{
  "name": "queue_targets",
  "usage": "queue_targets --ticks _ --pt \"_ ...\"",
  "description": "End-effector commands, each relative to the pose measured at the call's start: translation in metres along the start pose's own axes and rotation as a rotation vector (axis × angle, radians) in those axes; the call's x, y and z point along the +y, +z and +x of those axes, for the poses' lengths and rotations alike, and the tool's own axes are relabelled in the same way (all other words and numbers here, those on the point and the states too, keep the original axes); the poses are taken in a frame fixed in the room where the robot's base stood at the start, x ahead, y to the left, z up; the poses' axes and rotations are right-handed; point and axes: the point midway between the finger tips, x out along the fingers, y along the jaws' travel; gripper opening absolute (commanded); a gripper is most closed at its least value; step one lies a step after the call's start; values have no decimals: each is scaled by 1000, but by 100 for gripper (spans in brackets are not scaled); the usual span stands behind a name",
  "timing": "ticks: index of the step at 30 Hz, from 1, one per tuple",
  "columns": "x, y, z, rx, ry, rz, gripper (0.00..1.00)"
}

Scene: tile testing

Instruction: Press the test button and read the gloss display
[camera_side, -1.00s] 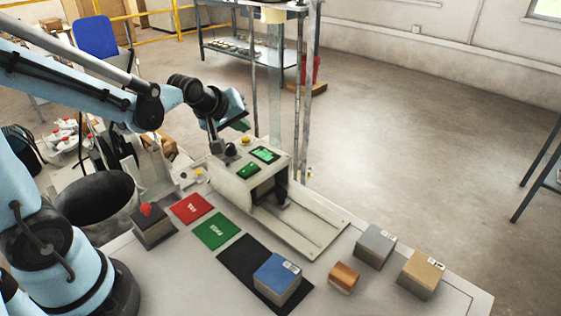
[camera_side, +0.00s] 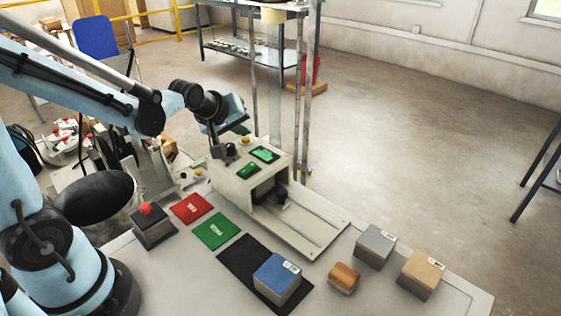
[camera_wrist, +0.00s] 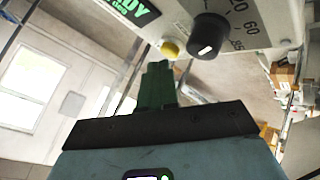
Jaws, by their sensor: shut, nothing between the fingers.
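The pale gloss tester (camera_side: 232,187) stands on the bench in the side view, with two green displays on top. In the wrist view one green display (camera_wrist: 130,10) shows letters ending in "DY". A yellow button (camera_wrist: 170,48) sits beside a black knob (camera_wrist: 210,35); the button also shows on the tester top in the side view (camera_side: 246,140). My gripper (camera_wrist: 158,70) has its green fingers shut and empty, tips close to the yellow button. I cannot tell whether they touch it. In the side view my gripper (camera_side: 241,128) is just above the tester top.
A blue block (camera_side: 277,280) sits on a black mat (camera_side: 237,262). A box with a red button (camera_side: 153,228), a grey block (camera_side: 375,247), a tan block (camera_side: 420,275) and a brown piece (camera_side: 343,278) stand around.

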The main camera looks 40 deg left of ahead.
Motion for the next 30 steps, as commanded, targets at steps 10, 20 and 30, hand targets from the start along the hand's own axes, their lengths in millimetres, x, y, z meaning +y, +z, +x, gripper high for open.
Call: queue_targets --ticks 10,20,30 --pt "-2 2 3 0 0 0 0" --pt "-4 4 5 0 0 0 0" --pt "-4 4 5 0 0 0 0"
